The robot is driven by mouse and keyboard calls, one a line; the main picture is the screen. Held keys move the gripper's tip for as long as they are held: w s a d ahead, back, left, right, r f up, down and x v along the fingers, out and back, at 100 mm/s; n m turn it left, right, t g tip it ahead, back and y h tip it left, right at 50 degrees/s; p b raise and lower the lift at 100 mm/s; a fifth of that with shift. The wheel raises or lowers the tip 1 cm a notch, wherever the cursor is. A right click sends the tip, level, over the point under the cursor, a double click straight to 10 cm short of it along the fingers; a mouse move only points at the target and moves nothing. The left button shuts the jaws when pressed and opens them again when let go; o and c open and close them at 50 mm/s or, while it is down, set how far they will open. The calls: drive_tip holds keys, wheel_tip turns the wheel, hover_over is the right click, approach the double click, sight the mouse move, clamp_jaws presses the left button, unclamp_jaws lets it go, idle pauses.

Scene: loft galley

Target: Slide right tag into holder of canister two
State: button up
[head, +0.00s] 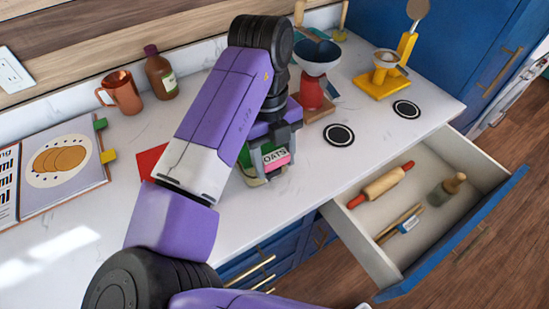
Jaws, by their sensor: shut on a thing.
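My gripper (276,138) points down over the counter, just behind its front edge. It is shut on a small tag that reads OATS (274,156); the jaws cover part of it. A pink strip shows at the tag's lower edge. Directly below and behind the tag is a canister with a greenish lower part (259,181), mostly hidden by my gripper and arm. I cannot tell whether the tag touches the canister or sits in a holder. No other canister can be made out clearly.
An open drawer (447,159) juts out at the right, with a rolling pin (381,186) inside. Black discs (339,135) lie on the counter (372,142). A copper mug (122,93) stands at the left.

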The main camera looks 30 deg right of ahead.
drive_tip(key=shift+f, duration=0.1)
drive_tip(key=o, duration=1.4)
drive_tip(key=o, duration=0.5)
drive_tip(key=shift+r+p, duration=2.65)
drive_tip(key=shift+r, duration=0.9)
